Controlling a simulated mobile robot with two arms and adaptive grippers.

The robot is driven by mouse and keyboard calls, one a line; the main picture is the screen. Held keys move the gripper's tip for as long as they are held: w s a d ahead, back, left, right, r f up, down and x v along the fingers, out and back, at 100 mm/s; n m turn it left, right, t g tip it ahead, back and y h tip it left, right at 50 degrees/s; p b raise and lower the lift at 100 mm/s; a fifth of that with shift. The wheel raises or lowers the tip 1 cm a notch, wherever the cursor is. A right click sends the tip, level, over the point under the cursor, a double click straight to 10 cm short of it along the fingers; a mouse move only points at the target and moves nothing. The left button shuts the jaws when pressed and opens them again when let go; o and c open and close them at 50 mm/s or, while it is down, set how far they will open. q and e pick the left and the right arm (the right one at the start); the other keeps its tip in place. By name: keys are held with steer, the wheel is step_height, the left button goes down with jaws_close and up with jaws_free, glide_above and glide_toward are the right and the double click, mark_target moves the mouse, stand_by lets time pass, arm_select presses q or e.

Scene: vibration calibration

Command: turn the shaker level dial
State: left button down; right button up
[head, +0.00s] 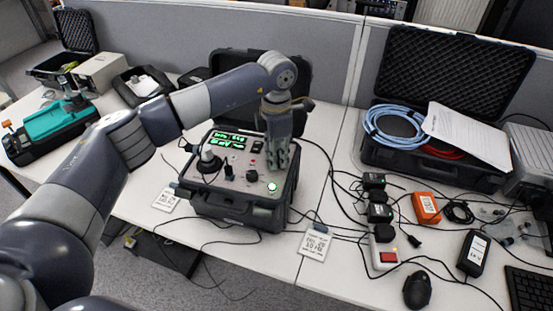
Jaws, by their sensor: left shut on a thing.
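The shaker unit (240,212) is a black case standing open on the white table, with a grey control panel and a lit green display (228,138). My left gripper (280,170) points down onto the right part of this panel. It is shut on the shaker level dial, which its fingers hide. A black knob (252,176) stands on the panel just left of the fingers. A green-lit round button (272,187) is in front of them. A round shaker head (209,160) is at the panel's left. My right gripper is not in view.
Cards (315,242) lie beside the case. To the right are a black mouse (417,290), a power strip (383,250), an orange box (426,208) and loose cables. An open case with blue cable (385,140) stands behind them. A teal device (52,132) is far left.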

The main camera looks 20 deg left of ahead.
arm_select(q)
steer(key=shift+m, duration=0.4)
steer(key=shift+r, duration=0.1)
steer(key=c, duration=1.3)
jaws_free()
steer(key=shift+c, duration=0.2)
step_height(320, 180, up, 12)
